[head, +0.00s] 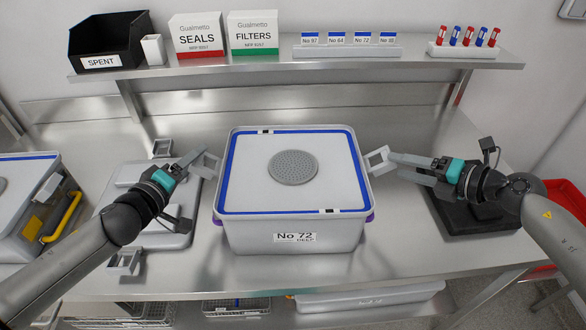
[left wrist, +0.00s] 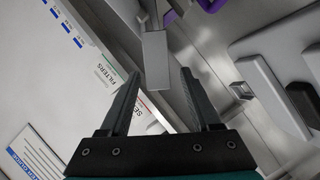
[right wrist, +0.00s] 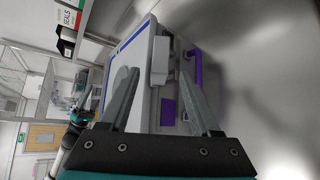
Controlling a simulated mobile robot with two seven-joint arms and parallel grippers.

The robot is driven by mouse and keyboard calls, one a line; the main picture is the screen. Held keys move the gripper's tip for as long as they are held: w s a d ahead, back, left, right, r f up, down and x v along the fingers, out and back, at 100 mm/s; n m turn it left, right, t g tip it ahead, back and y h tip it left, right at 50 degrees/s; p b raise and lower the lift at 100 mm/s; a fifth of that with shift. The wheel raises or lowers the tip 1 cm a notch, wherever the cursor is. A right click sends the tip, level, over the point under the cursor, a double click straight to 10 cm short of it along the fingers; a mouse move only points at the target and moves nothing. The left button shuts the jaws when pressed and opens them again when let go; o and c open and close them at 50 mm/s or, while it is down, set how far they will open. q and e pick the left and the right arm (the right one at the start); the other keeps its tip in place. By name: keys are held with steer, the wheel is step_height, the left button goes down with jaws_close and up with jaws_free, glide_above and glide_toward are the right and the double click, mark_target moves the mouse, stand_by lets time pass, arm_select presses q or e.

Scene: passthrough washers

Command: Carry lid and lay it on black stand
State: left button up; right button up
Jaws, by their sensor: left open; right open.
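The pale grey lid (head: 248,185), with a blue border and a round perforated vent, lies on the grey container No 72 (head: 270,238) in the middle of the bench. My right gripper (head: 393,164) is open at the right handle (head: 376,160), also seen in the right wrist view (right wrist: 160,62). The black stand (head: 465,221) is right of the container, partly hidden by my right arm.
A grey stand (head: 160,240) with brackets lies left of the container, partly under my left arm. Another container with a yellow handle (head: 73,215) stands at the far left. A shelf (head: 300,60) with boxes runs along the back. A red bin (head: 567,205) is at right.

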mark_target(393, 164)
arm_select(q)
steer(key=shift+x, duration=1.65)
arm_select(e)
steer(key=shift+x, duration=1.6)
arm_select(q)
steer(key=shift+r, duration=0.1)
jaws_close()
arm_select(e)
jaws_close()
steer(key=shift+r, duration=0.1)
